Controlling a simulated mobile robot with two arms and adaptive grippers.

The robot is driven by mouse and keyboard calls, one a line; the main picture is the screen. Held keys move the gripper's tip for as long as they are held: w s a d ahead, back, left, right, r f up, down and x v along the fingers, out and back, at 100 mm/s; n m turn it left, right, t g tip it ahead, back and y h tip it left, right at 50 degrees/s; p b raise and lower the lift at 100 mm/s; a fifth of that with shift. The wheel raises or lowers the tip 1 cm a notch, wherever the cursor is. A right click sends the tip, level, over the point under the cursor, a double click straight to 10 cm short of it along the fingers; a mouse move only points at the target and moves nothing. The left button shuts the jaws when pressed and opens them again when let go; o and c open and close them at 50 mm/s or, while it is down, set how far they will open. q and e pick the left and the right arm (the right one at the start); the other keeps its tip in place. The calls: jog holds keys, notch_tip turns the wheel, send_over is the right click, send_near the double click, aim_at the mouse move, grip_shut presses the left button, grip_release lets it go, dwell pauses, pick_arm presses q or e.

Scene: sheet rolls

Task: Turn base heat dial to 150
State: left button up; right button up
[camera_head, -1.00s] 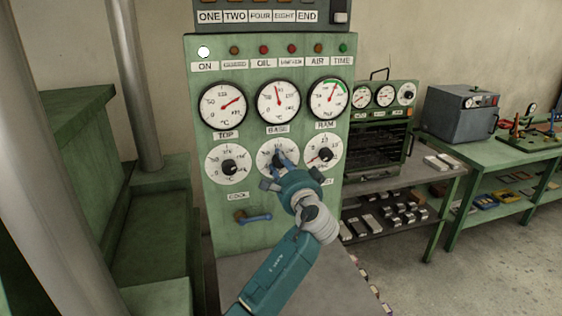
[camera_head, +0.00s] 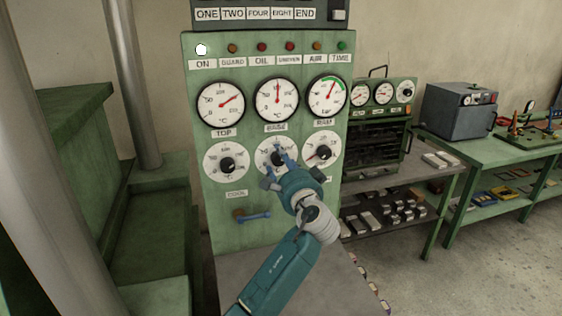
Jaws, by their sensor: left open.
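The base heat dial (camera_head: 264,156) is the middle round white dial with a dark knob, in the lower row of the green control panel (camera_head: 225,208). My left gripper (camera_head: 279,157) is in front of it, with its blue fingers open at the knob. The gripper and wrist hide the dial's lower right part. I cannot tell whether the fingers touch the knob, and the dial's setting is too small to read. Above it, the base gauge (camera_head: 277,99) has its red needle pointing about straight up. My right gripper is not in view.
Similar dials flank it: one at left (camera_head: 226,162) and one at right (camera_head: 322,152). A blue-handled lever (camera_head: 254,216) sticks out below. A small oven (camera_head: 377,146) and a green bench (camera_head: 475,155) stand to the right.

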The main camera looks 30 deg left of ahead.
pick_arm(q)
jog(key=v, duration=1.1)
jog(key=shift+w+d, duration=0.1)
jog(key=shift+d, duration=0.05)
